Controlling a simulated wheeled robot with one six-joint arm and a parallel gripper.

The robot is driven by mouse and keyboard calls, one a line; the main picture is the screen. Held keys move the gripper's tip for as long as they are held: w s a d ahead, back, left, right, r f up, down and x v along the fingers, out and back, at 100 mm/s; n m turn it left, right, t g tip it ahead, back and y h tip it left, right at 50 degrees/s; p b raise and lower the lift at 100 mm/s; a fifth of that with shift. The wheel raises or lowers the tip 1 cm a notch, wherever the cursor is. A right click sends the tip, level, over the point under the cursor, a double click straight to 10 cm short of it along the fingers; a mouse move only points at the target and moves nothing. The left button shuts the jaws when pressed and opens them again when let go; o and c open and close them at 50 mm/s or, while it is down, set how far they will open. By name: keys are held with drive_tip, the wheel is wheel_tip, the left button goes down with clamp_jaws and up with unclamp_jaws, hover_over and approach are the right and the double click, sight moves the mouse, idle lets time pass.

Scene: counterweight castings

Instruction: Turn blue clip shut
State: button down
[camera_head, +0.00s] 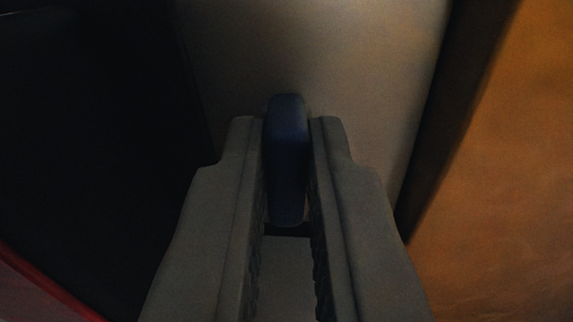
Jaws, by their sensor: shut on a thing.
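The blue clip (287,160) stands upright in the picture, in front of a pale beige surface (330,50). My gripper (288,150) reaches up from the bottom of the view, with one grey finger on each side of the clip. The fingers are closed on it near their tips. The clip's top end shows just beyond the fingertips. How the clip joins the surface behind it is hidden.
A very dark area (90,140) fills the left side, with a red edge (45,285) at the lower left. An orange-brown surface (510,190) lies at the right, past a dark gap beside the beige surface. The light is dim.

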drive_tip(key=m, duration=0.3)
drive_tip(key=shift+d+m, duration=0.1)
drive_tip(key=shift+m, duration=0.3)
drive_tip(key=m, duration=0.4)
drive_tip(key=shift+m, duration=0.3)
drive_tip(key=m, duration=0.4)
drive_tip(key=shift+d+f+m, duration=0.1)
drive_tip(key=shift+f+m, duration=0.05)
drive_tip(key=shift+m, duration=0.15)
drive_tip(key=shift+f+m, duration=0.1)
drive_tip(key=shift+m, duration=2)
drive_tip(key=c, duration=1.5)
unclamp_jaws()
drive_tip(key=shift+s, duration=0.15)
drive_tip(key=s, duration=1.7)
drive_tip(key=shift+s, duration=0.1)
